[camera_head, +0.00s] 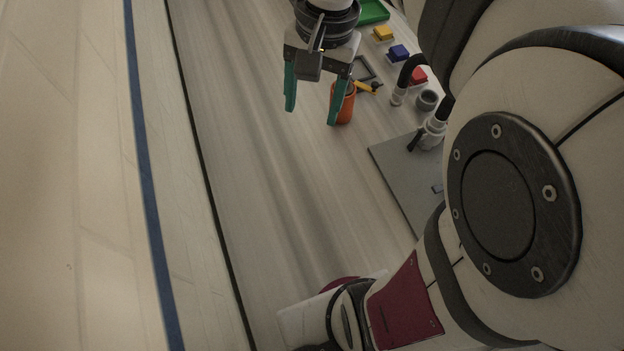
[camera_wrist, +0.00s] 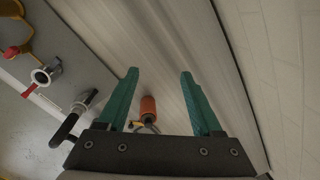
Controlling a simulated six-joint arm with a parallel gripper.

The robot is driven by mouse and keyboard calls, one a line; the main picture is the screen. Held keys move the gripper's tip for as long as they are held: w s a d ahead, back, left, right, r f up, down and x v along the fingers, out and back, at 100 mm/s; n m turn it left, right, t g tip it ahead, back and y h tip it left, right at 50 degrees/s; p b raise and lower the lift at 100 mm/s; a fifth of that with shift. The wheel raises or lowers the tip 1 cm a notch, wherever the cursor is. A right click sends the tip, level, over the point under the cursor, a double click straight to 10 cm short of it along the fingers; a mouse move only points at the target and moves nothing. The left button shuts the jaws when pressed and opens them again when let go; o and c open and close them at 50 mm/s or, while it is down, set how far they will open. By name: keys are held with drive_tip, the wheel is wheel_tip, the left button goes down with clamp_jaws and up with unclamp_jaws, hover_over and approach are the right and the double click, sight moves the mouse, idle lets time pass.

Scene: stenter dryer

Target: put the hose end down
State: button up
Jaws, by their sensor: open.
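The hose end (camera_head: 398,96) is a pale fitting on a curved black hose, to the right of my gripper in the head view. In the wrist view the hose end (camera_wrist: 86,98) lies left of the left finger, apart from it. My gripper (camera_head: 311,114) has green fingers and is open, with nothing between them. Its fingers also show wide apart in the wrist view (camera_wrist: 159,73). Whether the hose end touches the surface below it I cannot tell.
An orange cylinder (camera_head: 344,104) stands close to the right finger. Yellow (camera_head: 383,33), blue (camera_head: 399,52) and red (camera_head: 418,75) blocks and a grey cup (camera_head: 427,100) lie beyond. A pale fitting (camera_head: 431,134) stands by a grey plate (camera_head: 405,178). The striped surface on the left is clear.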

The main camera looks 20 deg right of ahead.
drive_tip(key=s+a+f+n, duration=0.1)
drive_tip(key=s+a+f, duration=0.2)
drive_tip(key=s, duration=0.5)
drive_tip(key=s+a+f+n, duration=0.1)
drive_tip(key=s+a+f, duration=0.2)
drive_tip(key=s, duration=0.5)
drive_tip(key=shift+s+a, duration=0.15)
drive_tip(key=shift+a, duration=0.1)
drive_tip(key=shift+o, duration=0.3)
idle(1.0)
